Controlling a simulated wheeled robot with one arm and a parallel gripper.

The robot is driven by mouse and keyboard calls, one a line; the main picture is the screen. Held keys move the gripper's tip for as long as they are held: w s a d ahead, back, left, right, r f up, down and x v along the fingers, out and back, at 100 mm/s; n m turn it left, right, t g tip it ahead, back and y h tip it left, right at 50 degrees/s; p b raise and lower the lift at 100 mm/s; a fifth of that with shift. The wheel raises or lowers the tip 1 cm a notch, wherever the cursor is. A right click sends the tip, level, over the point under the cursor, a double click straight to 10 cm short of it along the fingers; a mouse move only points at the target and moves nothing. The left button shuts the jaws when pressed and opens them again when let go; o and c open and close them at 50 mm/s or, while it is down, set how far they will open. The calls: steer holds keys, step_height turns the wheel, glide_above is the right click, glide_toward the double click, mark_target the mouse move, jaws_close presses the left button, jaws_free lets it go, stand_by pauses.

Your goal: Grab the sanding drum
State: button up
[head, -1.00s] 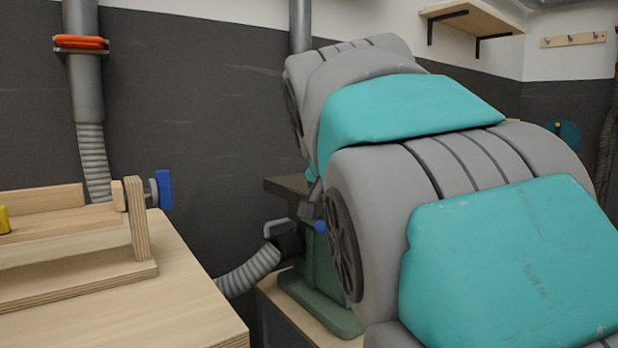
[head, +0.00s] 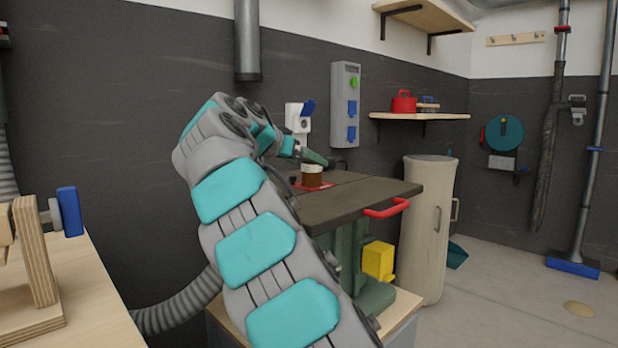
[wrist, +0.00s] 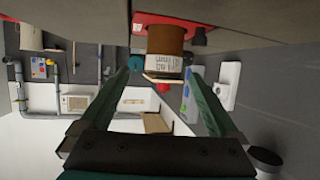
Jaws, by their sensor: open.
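The sanding drum (head: 312,177) is a small brown cylinder with a pale label band. It stands upright on a red plate (head: 297,186) on the dark machine table (head: 350,195). In the wrist view, which is upside down, the drum (wrist: 165,42) hangs from the red plate (wrist: 150,20), with a pale disc at its free end. My gripper (wrist: 161,72) is open, its two green fingers on either side of the disc end in the picture. In the head view my gripper (head: 312,157) is close above the drum. Whether the fingers reach around it, I cannot tell.
A red handle (head: 386,208) sticks out at the table's front edge, with a yellow box (head: 378,260) below. A grey panel with blue sockets (head: 346,105) is on the wall behind. A wooden workbench (head: 85,300) stands at left. Floor at right is mostly clear.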

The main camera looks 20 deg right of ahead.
steer(key=x, duration=0.2)
steer(key=shift+d, duration=0.25)
steer(key=p+x, duration=0.1)
steer(key=x, duration=0.4)
steer(key=shift+w+a+f, duration=0.1)
steer(key=shift+w, duration=0.15)
jaws_close()
stand_by(0.3)
step_height(320, 180, up, 7)
steer(key=p, duration=0.2)
stand_by(1.0)
steer(key=shift+w+a, duration=0.1)
